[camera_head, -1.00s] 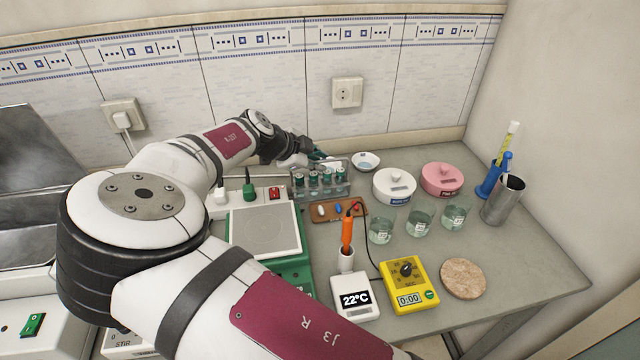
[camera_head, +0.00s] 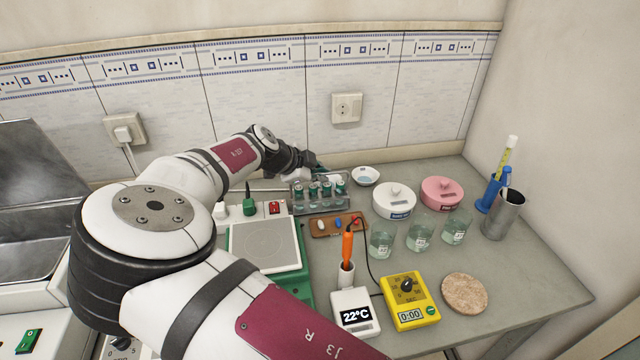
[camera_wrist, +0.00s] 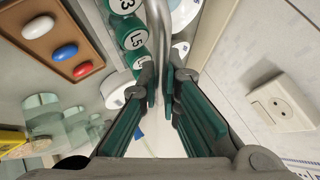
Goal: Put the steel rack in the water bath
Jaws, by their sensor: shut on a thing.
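The steel rack (camera_head: 319,206) stands at the back of the bench in the head view and holds several green-capped vials. My gripper (camera_head: 318,170) is at its top, partly hidden behind my wrist. In the wrist view my gripper (camera_wrist: 160,85) is shut on the rack's bent steel handle (camera_wrist: 158,38), with capped vials just beside it. I cannot tell whether the rack's base touches the bench. The water bath (camera_head: 22,262) is a steel basin at the far left, partly cut off and partly hidden by my arm.
A balance (camera_head: 266,245) stands left of the rack. In front lie a brown tray (camera_head: 325,233) with stir bars, a thermometer (camera_head: 356,312) and a yellow timer (camera_head: 410,300). Beakers (camera_head: 420,237) and lidded pots (camera_head: 394,201) stand right. A white dish (camera_head: 366,175) is close behind the rack.

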